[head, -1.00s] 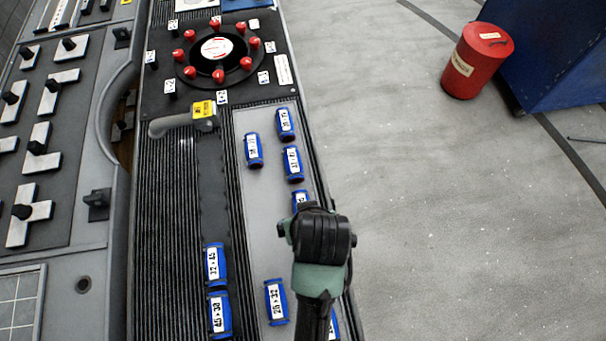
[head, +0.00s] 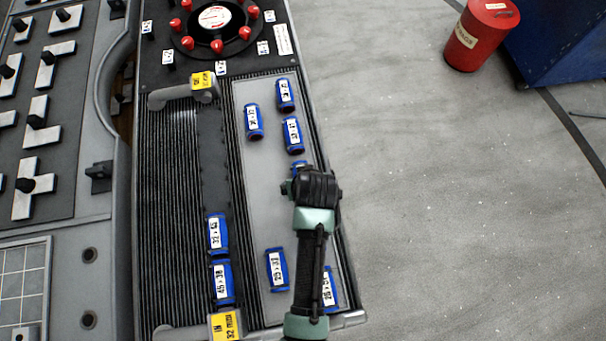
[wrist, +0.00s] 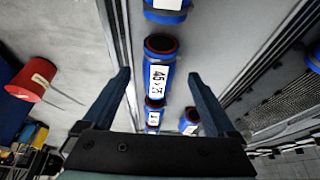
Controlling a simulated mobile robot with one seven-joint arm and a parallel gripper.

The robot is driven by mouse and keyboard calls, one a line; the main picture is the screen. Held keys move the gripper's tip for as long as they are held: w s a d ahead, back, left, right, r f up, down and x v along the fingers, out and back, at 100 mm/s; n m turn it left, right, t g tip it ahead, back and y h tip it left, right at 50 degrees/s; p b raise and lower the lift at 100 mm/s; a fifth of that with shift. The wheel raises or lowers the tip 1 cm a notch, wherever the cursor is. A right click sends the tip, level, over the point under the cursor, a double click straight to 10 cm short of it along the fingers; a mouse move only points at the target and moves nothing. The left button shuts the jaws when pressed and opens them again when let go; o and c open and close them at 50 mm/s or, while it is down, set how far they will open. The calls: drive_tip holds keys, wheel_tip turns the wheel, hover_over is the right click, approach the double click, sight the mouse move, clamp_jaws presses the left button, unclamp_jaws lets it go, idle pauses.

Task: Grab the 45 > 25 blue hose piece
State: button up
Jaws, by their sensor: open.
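A blue hose piece (wrist: 158,82) with a white label lies between my fingers in the wrist view. Its label starts with 45; the rest looks like 25 but is small. In the head view only its upper end (head: 300,166) shows, the rest being hidden under my wrist. My gripper (wrist: 159,73) is open, with one finger on each side of the piece and apparent gaps on both sides. I cannot tell its height above the tray. In the head view my gripper (head: 314,188) hangs over the tray's right part, fingers hidden.
The grey tray (head: 256,200) holds other labelled blue pieces: three farther off (head: 291,135), and two nearer, one (head: 277,270) left of my arm and one (head: 329,288) right of it. Two more (head: 218,233) lie on the ribbed panel at left. A red canister (head: 478,35) stands on the floor.

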drive_tip(key=shift+x, duration=1.5)
drive_tip(key=shift+w+d+r, duration=0.1)
drive_tip(key=shift+c, duration=0.4)
clamp_jaws()
